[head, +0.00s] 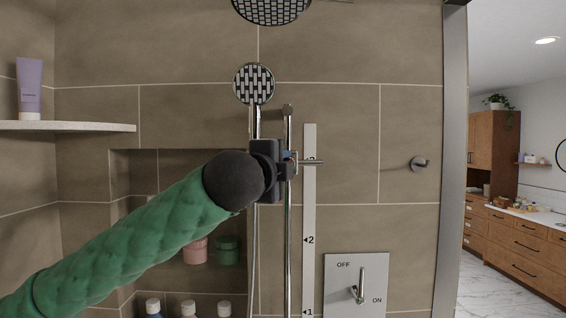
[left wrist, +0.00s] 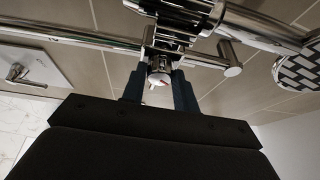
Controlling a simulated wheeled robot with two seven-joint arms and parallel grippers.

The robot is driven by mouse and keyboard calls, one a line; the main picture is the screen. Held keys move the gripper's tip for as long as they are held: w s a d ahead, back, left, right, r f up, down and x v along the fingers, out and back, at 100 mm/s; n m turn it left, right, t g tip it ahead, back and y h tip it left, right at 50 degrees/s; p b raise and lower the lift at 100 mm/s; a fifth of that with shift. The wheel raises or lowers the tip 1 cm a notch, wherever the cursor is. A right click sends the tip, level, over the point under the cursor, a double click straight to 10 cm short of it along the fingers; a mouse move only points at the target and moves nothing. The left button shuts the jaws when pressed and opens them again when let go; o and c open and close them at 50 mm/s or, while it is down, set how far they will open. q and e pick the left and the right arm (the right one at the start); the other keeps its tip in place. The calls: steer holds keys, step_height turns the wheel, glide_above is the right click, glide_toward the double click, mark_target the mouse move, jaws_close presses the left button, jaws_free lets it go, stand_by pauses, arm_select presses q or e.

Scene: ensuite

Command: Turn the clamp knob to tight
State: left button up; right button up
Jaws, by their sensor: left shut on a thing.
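The clamp knob (left wrist: 160,77) is a small pale, shiny round piece with a red mark, seen between my fingers in the left wrist view. It sits on the ribbed chrome clamp (left wrist: 178,28) on the shower rail (head: 288,240). My left gripper (head: 290,161) reaches the rail from the left and is shut on the knob; its dark blue fingers stand on both sides of it in the left wrist view (left wrist: 158,90). In the head view the gripper body hides most of the clamp and knob. My right gripper is not in view.
A hand shower (head: 254,84) hangs above the clamp. A white scale strip (head: 310,215) stands right of the rail. Below right is an OFF/ON panel with a chrome lever (head: 358,290). A shelf (head: 65,126) and a niche with bottles and jars are at left.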

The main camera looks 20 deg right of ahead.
arm_select(q)
steer(key=shift+r+m+g+y+p, duration=0.2)
steer(key=shift+m+g+y+p, duration=0.15)
steer(key=shift+m, duration=0.75)
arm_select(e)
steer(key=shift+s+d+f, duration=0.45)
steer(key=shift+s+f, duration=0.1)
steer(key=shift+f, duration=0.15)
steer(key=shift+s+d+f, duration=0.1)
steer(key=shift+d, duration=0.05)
arm_select(q)
steer(key=o, duration=1)
steer(key=shift+c, duration=0.2)
steer(key=shift+a+f, duration=0.1)
steer(key=shift+f, duration=0.05)
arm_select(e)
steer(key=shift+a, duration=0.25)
